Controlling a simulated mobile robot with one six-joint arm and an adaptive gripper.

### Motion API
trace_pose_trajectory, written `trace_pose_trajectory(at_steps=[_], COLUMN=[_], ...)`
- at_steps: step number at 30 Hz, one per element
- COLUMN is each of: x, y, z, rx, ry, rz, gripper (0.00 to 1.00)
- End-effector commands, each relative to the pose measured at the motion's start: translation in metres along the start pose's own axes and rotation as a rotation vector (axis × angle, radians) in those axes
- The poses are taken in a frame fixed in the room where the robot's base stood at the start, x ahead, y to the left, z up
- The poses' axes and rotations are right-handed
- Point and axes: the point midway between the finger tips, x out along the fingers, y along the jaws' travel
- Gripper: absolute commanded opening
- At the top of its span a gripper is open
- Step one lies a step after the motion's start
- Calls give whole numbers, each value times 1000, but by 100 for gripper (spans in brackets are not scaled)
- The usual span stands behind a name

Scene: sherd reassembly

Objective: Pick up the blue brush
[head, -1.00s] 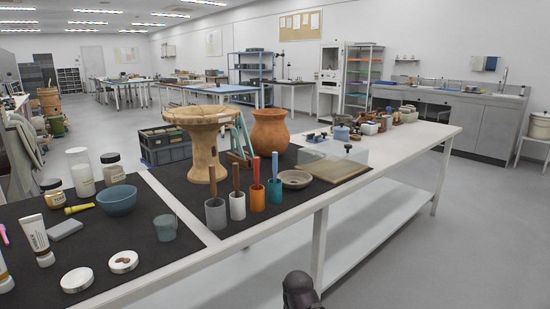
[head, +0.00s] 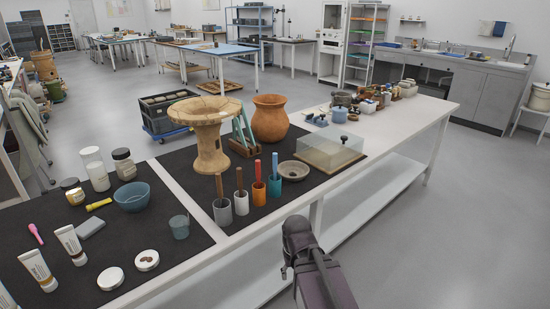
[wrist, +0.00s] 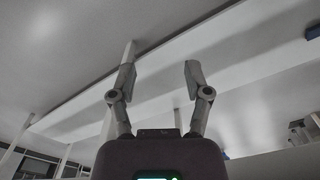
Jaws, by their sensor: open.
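The blue brush (head: 275,164) stands upright in a small blue cup (head: 274,187) on the dark mat, near the table's front edge. Its lower end is hidden inside the cup. It is the rightmost in a row of cups with handles. In the wrist view, my gripper (wrist: 160,80) is open, with nothing between its fingers. It faces the pale table structure, and the brush is not in that view. In the head view, my dark arm shows in front of the table, below and to the right of the blue cup.
An orange cup (head: 259,193) with a red handle stands close left of the blue cup. A white cup (head: 241,203) and a grey cup (head: 222,212) hold brown handles. A shallow bowl (head: 289,171) and a clear case (head: 328,150) are to the right. A clay stand (head: 209,140) is behind.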

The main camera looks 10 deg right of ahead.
Motion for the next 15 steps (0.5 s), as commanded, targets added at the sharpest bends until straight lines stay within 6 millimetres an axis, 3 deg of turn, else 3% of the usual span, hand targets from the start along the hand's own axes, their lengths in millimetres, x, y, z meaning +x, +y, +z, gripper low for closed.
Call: trace_pose_trajectory(at_steps=[1, 15], x=[-19, -103], y=[0, 0], z=[-1, -7], rx=[0, 0], ry=[1, 13], rz=[0, 0], gripper=[63, 63])
